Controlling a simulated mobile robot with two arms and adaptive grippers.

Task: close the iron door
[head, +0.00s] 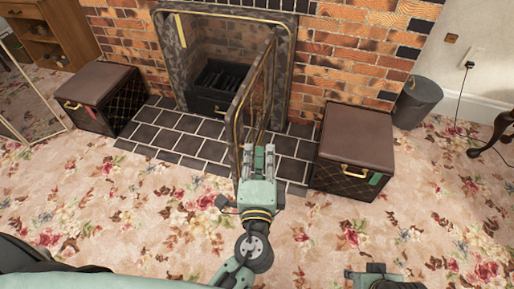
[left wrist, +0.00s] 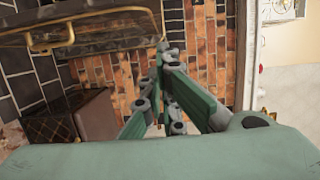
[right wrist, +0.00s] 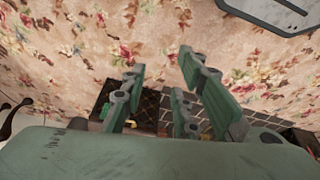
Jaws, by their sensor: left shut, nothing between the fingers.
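The iron door (head: 251,95), dark with brass trim, stands swung open from the right side of the fireplace frame (head: 176,50), jutting into the room. My left gripper (head: 262,152) is shut and empty, beside the door's lower near part, fingers pointing toward the fireplace. Whether it touches the door I cannot tell. In the left wrist view the closed fingertips (left wrist: 162,50) lie right of a dark brass-trimmed panel (left wrist: 95,28), seemingly the door. My right gripper (right wrist: 160,62) is open and empty above the carpet; it shows partly at the bottom of the head view (head: 375,275).
A dark grate (head: 212,85) sits in the firebox. Dark tiles (head: 180,137) form the hearth. Brown trunks stand left (head: 98,92) and right (head: 352,150) of it, the right one close to my left gripper. A grey bin (head: 416,102) stands further right. The front carpet is clear.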

